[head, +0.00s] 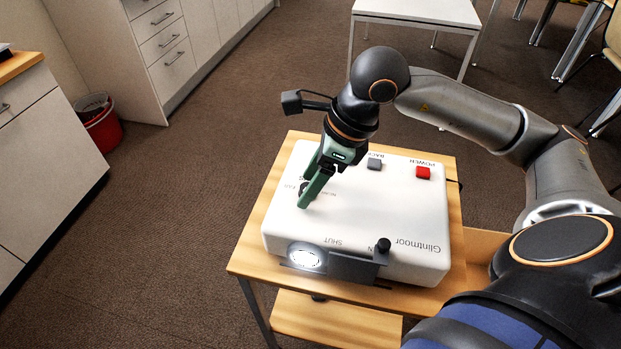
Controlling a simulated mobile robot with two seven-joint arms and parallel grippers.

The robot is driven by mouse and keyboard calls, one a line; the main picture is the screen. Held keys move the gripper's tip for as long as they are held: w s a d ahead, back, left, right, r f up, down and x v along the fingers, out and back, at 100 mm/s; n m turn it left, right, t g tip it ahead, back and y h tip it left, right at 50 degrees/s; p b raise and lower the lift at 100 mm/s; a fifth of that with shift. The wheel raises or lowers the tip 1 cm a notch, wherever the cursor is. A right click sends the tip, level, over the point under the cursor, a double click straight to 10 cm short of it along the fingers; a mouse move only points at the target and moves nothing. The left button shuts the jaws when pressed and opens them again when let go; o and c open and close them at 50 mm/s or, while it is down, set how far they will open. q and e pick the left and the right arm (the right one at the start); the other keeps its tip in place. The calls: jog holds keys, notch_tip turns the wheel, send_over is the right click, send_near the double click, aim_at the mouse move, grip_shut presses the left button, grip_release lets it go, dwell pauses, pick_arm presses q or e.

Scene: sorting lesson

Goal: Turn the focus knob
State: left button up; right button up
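A white projector-like box labelled Glintmoor (405,235) sits on a small wooden table. My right gripper (308,192) points down at the left part of its top, its green fingers apart. A small dark knob (303,188), probably the focus knob, shows by the fingertips, partly hidden by the near finger. I cannot tell whether the fingers touch it. The lettering beside it is partly covered. My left gripper is not in view.
The box top also carries a red POWER button (423,172), a grey button (374,164) and a black slider knob (383,245) by a dark shutter plate (352,268). A lit lens (305,257) is at the front edge. The wooden table (253,250) has a narrow free margin.

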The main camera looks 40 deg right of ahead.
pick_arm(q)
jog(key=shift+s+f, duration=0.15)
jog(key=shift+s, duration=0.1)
pick_arm(e)
jog(key=shift+d+r, duration=0.1)
jog(key=shift+r, duration=0.2)
pick_arm(q)
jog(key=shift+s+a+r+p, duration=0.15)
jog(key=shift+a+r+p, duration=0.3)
jog(key=shift+p, duration=0.35)
pick_arm(e)
jog(key=v, duration=1.2)
